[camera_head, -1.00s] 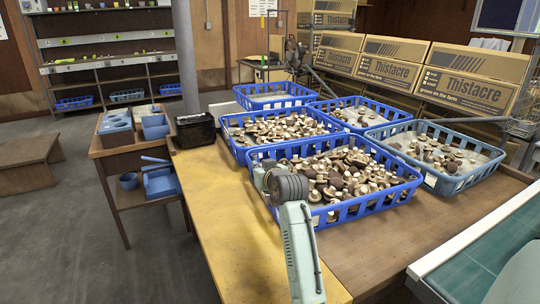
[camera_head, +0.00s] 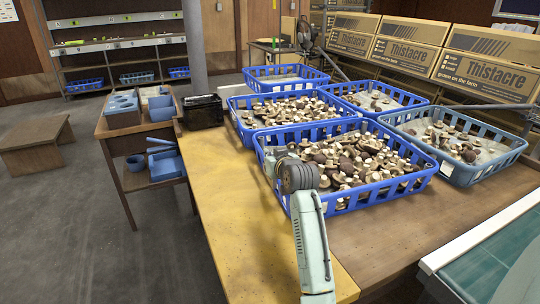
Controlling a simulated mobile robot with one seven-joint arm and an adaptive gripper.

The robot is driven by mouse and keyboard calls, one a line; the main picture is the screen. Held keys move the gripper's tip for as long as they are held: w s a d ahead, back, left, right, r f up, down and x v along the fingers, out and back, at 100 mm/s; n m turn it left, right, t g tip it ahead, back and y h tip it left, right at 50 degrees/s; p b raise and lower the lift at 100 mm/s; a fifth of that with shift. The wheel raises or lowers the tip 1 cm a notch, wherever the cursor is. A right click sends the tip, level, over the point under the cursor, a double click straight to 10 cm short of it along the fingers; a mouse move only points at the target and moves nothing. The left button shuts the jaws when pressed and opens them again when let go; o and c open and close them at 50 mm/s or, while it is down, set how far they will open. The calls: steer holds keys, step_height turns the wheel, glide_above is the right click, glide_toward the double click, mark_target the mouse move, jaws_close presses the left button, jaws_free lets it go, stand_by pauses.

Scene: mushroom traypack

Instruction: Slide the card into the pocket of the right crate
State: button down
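The right crate (camera_head: 489,176) is grey-blue, holds mushrooms, and stands at the right of the table. A small pale patch (camera_head: 447,168) shows on its near left corner; I cannot tell whether it is a card or a pocket. My arm reaches up from the bottom centre. Its end, with my gripper (camera_head: 272,160), is at the left end of the front blue crate (camera_head: 385,193), well left of the right crate. The fingers are too small and partly hidden by my wrist, so I cannot tell whether they are open or hold anything. I cannot make out a loose card.
Blue crates (camera_head: 240,131) with mushrooms stand behind the front crate. A black box (camera_head: 203,112) sits at the table's left corner. A side stand (camera_head: 124,135) holds blue containers. Thistacre cartons (camera_head: 408,55) line the back. The yellow tabletop (camera_head: 225,190) is bare at left.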

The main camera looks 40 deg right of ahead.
stand_by(0.4)
steer(key=c, duration=1.7)
jaws_free()
steer(key=v, duration=1.2)
steer(key=shift+f, duration=0.15)
steer(key=shift+s, duration=0.1)
